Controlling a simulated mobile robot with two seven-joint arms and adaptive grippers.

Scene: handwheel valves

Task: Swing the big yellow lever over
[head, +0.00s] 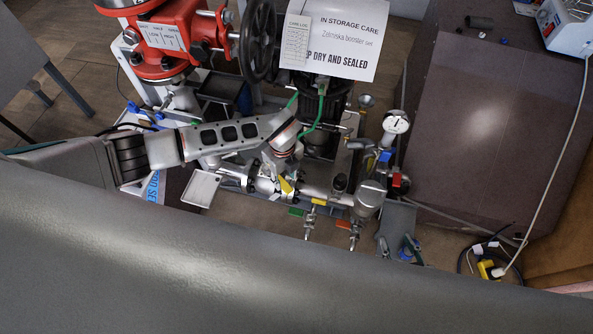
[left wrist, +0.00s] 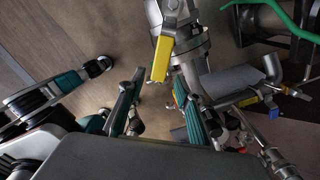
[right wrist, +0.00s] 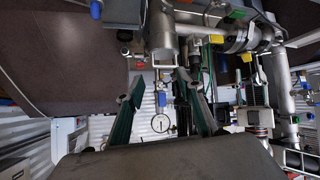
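The big yellow lever (head: 285,186) sits on the pale horizontal pipe in the middle of the head view. It shows larger in the left wrist view (left wrist: 162,58), where its free end points toward the gap between my left fingertips (left wrist: 159,83). These fingers are spread with a visible gap, and I see no contact with the lever. In the head view my left gripper (head: 284,160) is mostly hidden by its wrist above the pipe. My right gripper (head: 397,246) is low on the right in the head view. Its fingers (right wrist: 160,92) are spread apart and empty.
Smaller levers, a green one (head: 296,211) and a red one (head: 344,224), hang below the pipe. A pressure gauge (head: 396,122) stands to the right. A black handwheel (head: 258,40) and a green cable (head: 320,108) are behind. A brown cabinet (head: 480,120) fills the right.

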